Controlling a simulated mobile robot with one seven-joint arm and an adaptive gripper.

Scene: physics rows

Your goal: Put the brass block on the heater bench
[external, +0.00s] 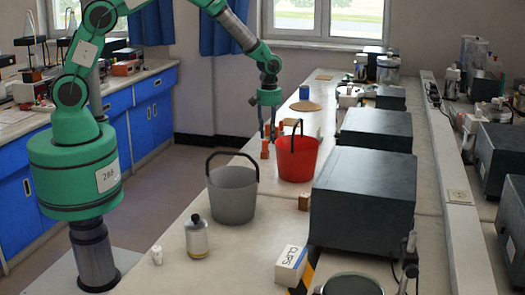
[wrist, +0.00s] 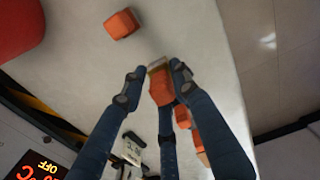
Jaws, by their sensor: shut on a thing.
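My gripper (external: 270,133) is low over the long bench, left of the red bucket. In the wrist view its fingers (wrist: 156,80) are closed around a small block (wrist: 160,90) with an orange face and a tan, brassy top edge. I take this as the brass block; its colour is close to the others. Whether it touches the bench top is unclear. A dark unit with a red "OFF" and °C display (wrist: 40,167) and a yellow-black striped edge shows at the lower left of the wrist view, possibly the heater bench. I cannot pick it out surely in the external view.
Another orange block (wrist: 122,23) lies apart, and more (wrist: 196,138) lie beyond the fingers. The red bucket (external: 297,158) is close on the right, the grey bucket (external: 233,190) nearer the camera. Dark boxes (external: 362,200) line the right side. The bench's left edge drops to the floor.

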